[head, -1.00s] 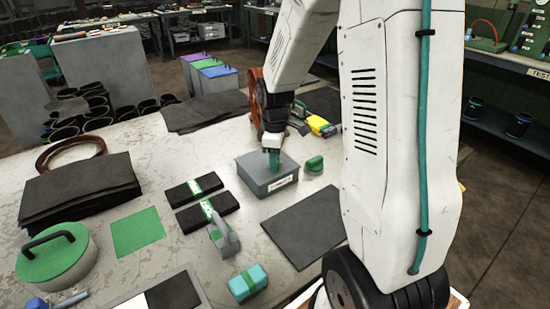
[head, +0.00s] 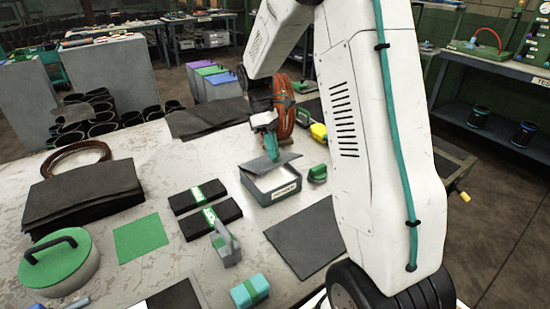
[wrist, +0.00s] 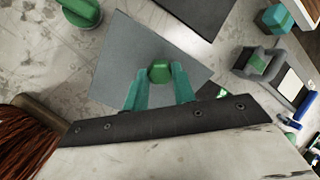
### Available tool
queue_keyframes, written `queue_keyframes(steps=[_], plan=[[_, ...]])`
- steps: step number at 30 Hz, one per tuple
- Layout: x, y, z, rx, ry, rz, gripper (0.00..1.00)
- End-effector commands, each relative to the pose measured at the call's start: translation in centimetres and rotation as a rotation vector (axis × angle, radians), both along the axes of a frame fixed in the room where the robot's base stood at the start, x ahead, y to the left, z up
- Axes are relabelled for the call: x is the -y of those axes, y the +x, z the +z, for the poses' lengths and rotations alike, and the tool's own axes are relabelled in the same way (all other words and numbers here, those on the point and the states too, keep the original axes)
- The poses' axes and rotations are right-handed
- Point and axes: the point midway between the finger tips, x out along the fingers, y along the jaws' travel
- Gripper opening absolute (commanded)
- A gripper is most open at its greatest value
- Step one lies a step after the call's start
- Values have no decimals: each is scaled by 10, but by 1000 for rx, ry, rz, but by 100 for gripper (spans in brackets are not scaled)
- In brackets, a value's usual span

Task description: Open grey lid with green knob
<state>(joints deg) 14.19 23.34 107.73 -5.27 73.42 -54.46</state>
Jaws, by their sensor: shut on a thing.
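The grey lid (head: 260,168) sits tilted above a grey box (head: 282,191) with a white label, and the box's pale inside shows at the front. In the wrist view the lid (wrist: 128,52) is a flat grey square with a green knob (wrist: 160,72) on it. My gripper (head: 271,153) is above the lid with teal fingers pointing down. In the wrist view its fingers (wrist: 160,82) are closed on both sides of the knob. The knob is mostly hidden by the fingers in the head view. Whether the lid's back edge touches the box is unclear.
A dark mat (head: 305,238) lies in front, and a red-brown coil (head: 283,105) stands behind.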

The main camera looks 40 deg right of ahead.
Motion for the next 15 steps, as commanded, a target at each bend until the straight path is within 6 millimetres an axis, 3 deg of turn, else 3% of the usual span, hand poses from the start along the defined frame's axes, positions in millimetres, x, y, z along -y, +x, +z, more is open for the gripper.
queue_keyframes(steps=[3, 15], plan=[[5, 14, 9, -109, 3, -5, 0], [8, 59, 31, -90, 1, -6, 0]])
